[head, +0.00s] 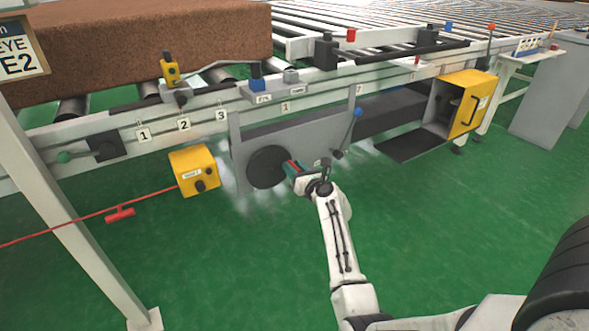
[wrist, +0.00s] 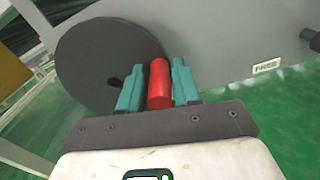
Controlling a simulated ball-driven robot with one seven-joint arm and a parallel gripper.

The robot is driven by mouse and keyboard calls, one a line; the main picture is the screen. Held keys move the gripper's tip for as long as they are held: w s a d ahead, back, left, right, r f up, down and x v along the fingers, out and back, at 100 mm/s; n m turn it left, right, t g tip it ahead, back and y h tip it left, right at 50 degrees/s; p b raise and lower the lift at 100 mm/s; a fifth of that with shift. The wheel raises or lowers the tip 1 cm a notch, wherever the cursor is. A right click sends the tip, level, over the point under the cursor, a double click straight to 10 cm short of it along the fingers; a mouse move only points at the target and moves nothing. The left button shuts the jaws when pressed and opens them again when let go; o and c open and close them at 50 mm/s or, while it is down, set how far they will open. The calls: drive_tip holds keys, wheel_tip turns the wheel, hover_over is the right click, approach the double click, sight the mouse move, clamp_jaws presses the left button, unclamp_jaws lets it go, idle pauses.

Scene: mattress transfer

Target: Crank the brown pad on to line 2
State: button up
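The brown pad (head: 150,45) is a large block lying on the rollers at the upper left of the head view. Number plates 1, 2 (head: 184,125) and 3 hang along the rail below it. The dark round crank wheel (head: 267,167) sits on the grey panel (head: 300,135); it also fills the upper left of the wrist view (wrist: 95,60). In the head view my gripper (head: 294,168) is at the wheel's right side.
A blue-knobbed lever (head: 357,112) is right of the wheel, near a FREE label (wrist: 266,66). A yellow box (head: 194,171) stands left, with a red pull cord (head: 95,213) beside it. A yellow cabinet (head: 468,103) is at right. The green floor in front is mostly clear.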

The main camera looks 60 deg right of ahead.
clamp_jaws()
drive_tip(key=shift+f, duration=0.1)
idle(0.4)
